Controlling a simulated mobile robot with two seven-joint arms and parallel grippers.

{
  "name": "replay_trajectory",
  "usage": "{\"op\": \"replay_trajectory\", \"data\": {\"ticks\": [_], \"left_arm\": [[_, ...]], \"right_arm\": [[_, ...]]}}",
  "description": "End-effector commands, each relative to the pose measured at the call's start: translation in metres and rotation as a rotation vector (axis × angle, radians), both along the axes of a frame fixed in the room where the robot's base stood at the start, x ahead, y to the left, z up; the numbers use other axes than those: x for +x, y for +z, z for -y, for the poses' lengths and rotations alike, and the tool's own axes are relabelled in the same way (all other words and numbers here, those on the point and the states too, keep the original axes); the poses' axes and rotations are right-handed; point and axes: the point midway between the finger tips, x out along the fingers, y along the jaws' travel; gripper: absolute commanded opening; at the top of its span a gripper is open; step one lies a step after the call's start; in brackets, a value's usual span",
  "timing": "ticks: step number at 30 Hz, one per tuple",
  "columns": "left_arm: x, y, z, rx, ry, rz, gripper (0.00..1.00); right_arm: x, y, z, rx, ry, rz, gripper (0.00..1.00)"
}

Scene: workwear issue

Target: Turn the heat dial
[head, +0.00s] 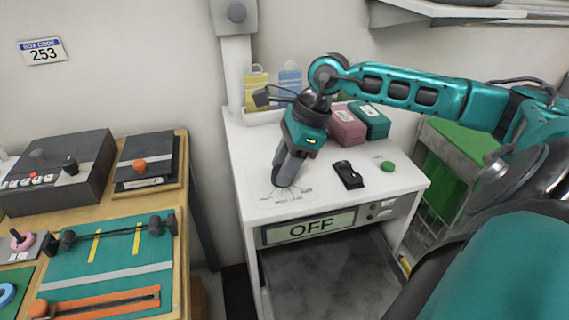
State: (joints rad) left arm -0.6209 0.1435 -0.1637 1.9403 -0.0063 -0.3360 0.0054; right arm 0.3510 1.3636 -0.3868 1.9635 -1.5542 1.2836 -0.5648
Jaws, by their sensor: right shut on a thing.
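The heat dial sits on the white table (225,135), where printed marks (296,195) spread around its place. The dial itself is mostly hidden by my right gripper (284,182). That gripper points down onto the marked spot near the table's front left and is shut on the dial. The angle of the dial's pointer cannot be made out. A display (312,227) on the table's front reads OFF. My left gripper is not in view.
A black clip-like object (348,175) and a green button (388,166) lie right of the gripper. Red (346,128) and green (371,120) boxes stand behind. A wooden bench (110,197) with several fixtures is at left. A green bin (455,155) stands at right.

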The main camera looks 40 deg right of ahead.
Motion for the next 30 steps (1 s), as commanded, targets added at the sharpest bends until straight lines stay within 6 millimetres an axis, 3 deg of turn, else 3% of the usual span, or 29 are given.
{"op": "replay_trajectory", "data": {"ticks": [11, 30], "left_arm": [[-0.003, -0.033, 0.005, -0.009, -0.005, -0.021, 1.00], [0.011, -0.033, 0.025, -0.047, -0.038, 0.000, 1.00]], "right_arm": [[-0.001, -0.004, -0.001, -0.004, -0.288, 0.005, 0.11], [-0.002, 0.000, -0.004, 0.000, -0.831, 0.004, 0.11]]}}
